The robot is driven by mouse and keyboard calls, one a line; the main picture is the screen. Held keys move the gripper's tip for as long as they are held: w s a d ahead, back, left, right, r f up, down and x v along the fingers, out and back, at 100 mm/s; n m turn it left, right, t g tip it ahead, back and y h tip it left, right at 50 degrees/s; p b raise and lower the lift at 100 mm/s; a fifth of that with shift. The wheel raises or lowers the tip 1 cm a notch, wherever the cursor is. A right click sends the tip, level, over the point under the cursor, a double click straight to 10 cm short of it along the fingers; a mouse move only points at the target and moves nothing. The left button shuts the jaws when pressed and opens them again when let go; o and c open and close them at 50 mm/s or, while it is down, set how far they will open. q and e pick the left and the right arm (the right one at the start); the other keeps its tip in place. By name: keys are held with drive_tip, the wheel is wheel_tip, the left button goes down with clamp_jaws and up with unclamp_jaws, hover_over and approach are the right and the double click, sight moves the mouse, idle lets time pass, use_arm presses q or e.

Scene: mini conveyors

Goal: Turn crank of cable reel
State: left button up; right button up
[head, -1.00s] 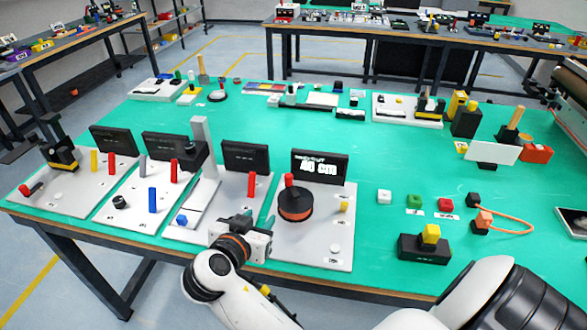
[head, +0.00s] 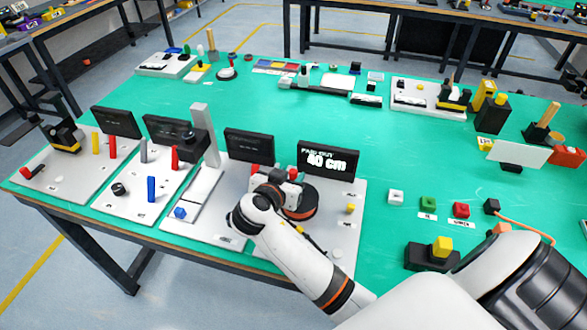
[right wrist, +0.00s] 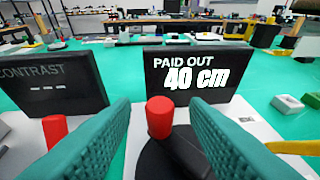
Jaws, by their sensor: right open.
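The cable reel (head: 301,212), a dark disc with an orange rim, sits on a pale board at the front of the green table. Its red crank knob (right wrist: 160,118) stands upright in the right wrist view, between the two teal fingers of my right gripper (right wrist: 160,108). The fingers are open, with gaps on both sides of the knob. In the head view my right gripper (head: 282,178) is over the reel and hides part of it. The display (head: 328,160) behind the reel reads "PAID OUT 40 cm". My left gripper is out of view.
Another dark display (head: 249,146) stands left of the reel's display, and a second red knob (right wrist: 55,129) shows left of my fingers. A yellow block (head: 351,209) is on the board right of the reel. White, green and red blocks lie further right.

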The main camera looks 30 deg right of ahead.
drive_tip(key=shift+x, duration=1.05)
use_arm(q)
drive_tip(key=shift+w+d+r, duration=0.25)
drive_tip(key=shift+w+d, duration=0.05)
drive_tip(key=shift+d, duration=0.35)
use_arm(e)
drive_tip(key=shift+w+d+f, duration=0.15)
drive_tip(key=shift+w+d, duration=0.05)
drive_tip(key=shift+d, duration=0.15)
clamp_jaws()
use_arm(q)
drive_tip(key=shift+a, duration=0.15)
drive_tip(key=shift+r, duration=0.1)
use_arm(e)
drive_tip(key=shift+a+n+t, duration=0.1)
drive_tip(key=shift+n+t, duration=0.2)
